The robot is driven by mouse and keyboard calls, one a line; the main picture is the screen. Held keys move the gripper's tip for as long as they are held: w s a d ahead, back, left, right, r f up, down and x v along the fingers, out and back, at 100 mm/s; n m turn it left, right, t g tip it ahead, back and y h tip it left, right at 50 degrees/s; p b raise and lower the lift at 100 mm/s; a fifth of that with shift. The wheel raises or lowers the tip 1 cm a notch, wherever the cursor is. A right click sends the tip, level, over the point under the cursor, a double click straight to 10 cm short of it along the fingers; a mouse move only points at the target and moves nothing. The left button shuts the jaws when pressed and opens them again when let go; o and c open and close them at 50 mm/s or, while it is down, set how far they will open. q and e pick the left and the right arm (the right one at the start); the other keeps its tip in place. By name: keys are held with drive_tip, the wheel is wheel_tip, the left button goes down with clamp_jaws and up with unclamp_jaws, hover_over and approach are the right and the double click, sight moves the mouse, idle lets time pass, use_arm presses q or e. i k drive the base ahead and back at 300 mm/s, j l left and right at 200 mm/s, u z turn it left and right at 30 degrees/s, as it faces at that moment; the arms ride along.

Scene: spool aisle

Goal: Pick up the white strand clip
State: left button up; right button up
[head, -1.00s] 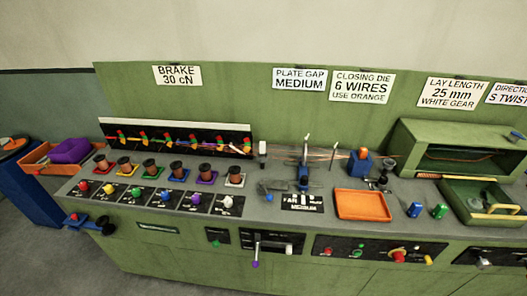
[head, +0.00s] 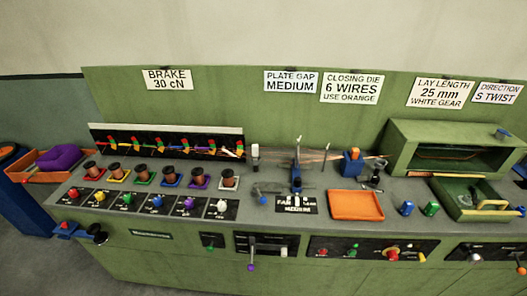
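A small white piece, which looks like the white strand clip (head: 239,148), is at the right end of the row of coloured clips on the black back panel (head: 139,136). It sits above and behind the spool on the white base (head: 229,181). It is small and its exact shape is hard to make out. Neither of my grippers shows in the head view, and nothing is seen touching the clip.
Several brown spools on coloured bases stand before the panel, with coloured knobs in front. A white-topped post (head: 255,152) stands just right of the panel. An orange tray (head: 355,205) and a green box (head: 452,140) lie further right. An orange bin (head: 42,170) is far left.

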sight(255, 147)
drive_tip(key=i+j, duration=0.1)
drive_tip(key=j, duration=0.3)
drive_tip(key=i+j+u, duration=0.1)
drive_tip(key=j, duration=0.3)
drive_tip(key=i+j, duration=0.15)
drive_tip(key=j, duration=0.2)
drive_tip(key=i+j+u, duration=0.1)
drive_tip(key=j, duration=0.3)
